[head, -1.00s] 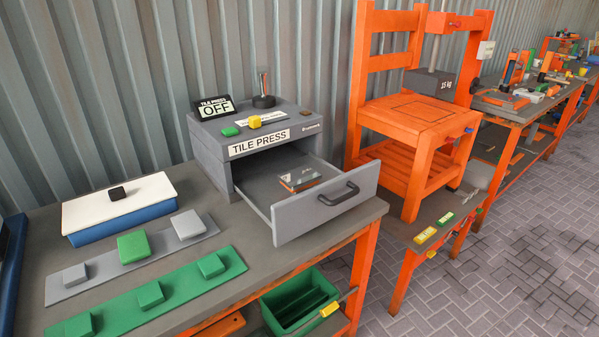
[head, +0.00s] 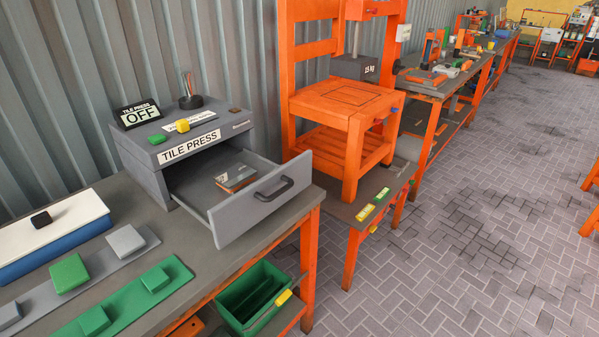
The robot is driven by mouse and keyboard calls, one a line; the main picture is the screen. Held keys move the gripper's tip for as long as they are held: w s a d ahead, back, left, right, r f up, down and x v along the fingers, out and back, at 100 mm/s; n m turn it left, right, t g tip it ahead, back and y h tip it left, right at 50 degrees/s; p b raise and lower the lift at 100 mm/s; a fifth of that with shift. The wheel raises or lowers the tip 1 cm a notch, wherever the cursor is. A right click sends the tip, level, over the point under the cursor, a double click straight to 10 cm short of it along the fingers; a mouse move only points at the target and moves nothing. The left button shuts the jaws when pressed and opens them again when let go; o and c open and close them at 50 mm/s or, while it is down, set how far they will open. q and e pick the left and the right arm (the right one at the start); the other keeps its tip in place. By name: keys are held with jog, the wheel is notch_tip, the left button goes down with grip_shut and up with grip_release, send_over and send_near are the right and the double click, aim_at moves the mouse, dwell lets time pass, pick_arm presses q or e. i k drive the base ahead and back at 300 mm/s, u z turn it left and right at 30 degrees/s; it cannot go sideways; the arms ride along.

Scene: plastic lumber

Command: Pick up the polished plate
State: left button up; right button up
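A small flat plate with a shiny, reflective top and an orange edge (head: 236,178) lies in the open drawer (head: 262,196) of the grey tile press (head: 190,148). It looks like the polished plate, though no label on it can be read. The drawer is pulled out towards the front and has a dark handle. The sign on top of the press reads OFF. Neither of my grippers is in view.
The grey workbench (head: 178,224) holds a green strip with green blocks (head: 125,305), a grey strip and a white-topped blue box (head: 50,236). An orange press frame (head: 330,110) with a weight stands right of the drawer. A green bin (head: 252,296) sits below. Paved floor at right is clear.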

aim_at(233, 177)
jog(key=z, duration=1.25)
jog(key=i, duration=2.25)
jog(key=u, duration=2.95)
